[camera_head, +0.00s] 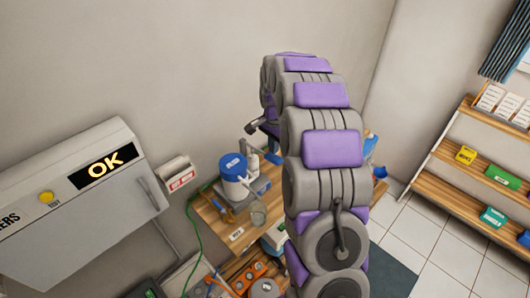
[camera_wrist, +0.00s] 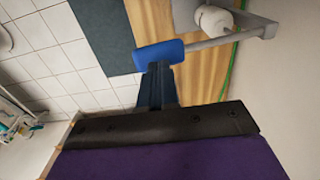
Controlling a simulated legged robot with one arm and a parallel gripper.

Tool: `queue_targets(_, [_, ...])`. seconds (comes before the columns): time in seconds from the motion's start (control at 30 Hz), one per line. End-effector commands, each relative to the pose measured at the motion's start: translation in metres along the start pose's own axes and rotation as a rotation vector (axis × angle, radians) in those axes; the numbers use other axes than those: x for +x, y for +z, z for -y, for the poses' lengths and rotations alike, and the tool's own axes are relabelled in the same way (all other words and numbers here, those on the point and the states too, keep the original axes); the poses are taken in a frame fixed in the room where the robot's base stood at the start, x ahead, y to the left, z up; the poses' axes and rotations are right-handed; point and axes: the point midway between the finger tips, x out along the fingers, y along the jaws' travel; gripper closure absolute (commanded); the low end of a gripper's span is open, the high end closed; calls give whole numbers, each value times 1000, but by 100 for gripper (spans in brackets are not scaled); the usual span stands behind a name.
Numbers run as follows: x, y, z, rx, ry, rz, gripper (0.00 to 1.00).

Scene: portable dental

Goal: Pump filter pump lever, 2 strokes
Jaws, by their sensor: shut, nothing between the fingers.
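In the wrist view, the pump lever is a grey bar (camera_wrist: 225,39) with a blue grip (camera_wrist: 158,53) at its end. My gripper (camera_wrist: 157,72) is shut, its dark fingers pressed together with nothing between them. The fingertips overlap the near edge of the blue grip; whether they touch it or sit just above it I cannot tell. In the head view, a white container with a blue lid (camera_head: 233,165) stands on the wooden table, left of my arm.
A clear jar (camera_head: 258,213) stands near the container on the wooden table (camera_head: 213,218). A green cord (camera_head: 190,222) hangs at its left. Tiled floor (camera_head: 425,245) lies open between.

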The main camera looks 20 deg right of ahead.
Motion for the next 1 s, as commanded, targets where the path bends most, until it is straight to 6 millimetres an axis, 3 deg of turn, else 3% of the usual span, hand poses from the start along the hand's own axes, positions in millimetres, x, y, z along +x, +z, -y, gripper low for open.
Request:
queue_targets(0.37, [-3,0,0,0,-1,-1,100])
queue_targets(1.0, [-51,0,0,0,-1,0,100])
